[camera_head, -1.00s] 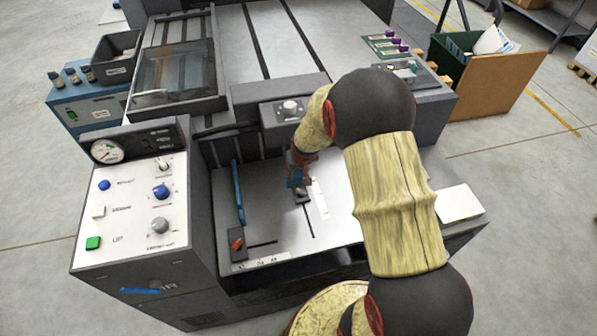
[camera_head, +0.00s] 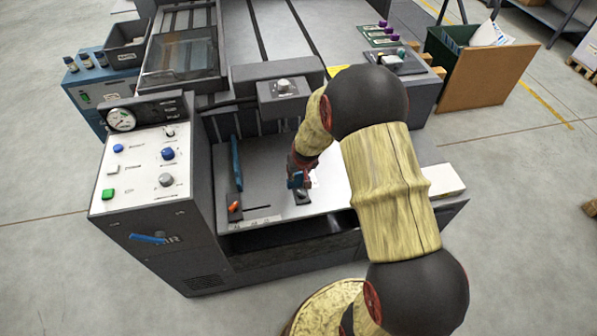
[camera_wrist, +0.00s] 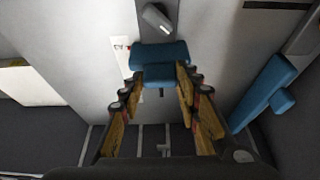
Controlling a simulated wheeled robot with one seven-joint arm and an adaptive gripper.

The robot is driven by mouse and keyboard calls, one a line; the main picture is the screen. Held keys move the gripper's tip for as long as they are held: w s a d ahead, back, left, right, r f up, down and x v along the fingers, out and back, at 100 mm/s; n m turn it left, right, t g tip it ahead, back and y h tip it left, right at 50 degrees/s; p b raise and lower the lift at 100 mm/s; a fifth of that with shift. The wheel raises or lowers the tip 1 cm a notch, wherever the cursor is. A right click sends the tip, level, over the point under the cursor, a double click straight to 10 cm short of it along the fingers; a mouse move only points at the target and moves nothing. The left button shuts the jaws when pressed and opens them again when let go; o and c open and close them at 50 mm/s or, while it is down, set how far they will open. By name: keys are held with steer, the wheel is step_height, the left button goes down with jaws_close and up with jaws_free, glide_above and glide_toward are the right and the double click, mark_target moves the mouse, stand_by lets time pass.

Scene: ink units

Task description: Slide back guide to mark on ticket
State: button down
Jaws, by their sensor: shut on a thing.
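The back guide is a blue block (camera_wrist: 160,60) on a dark base (camera_head: 302,197) with a grey lever (camera_wrist: 157,18). It stands on the pale table near its front edge. My gripper (camera_head: 297,180) is shut on the blue block; the fingers close on it from both sides in the wrist view (camera_wrist: 160,78). The ticket, a white slip with a small red mark (camera_wrist: 122,48), lies beside the guide, partly hidden by it. In the head view my arm and gripper cover most of the ticket, so the exact alignment with the mark cannot be told.
A blue side guide (camera_head: 236,162) with an orange lever (camera_head: 233,206) stands to the left; it also shows in the wrist view (camera_wrist: 265,92). A control panel (camera_head: 145,165) rises further left. A white paper stack (camera_head: 446,181) lies on the right.

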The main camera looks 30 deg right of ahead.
mark_target(302, 192)
steer(key=shift+s+f, duration=0.1)
steer(key=shift+s, duration=0.1)
steer(key=c, duration=1.6)
jaws_free()
steer(key=shift+s+a, duration=0.1)
steer(key=shift+c, duration=0.2)
steer(key=o, duration=0.4)
steer(key=v, duration=1.2)
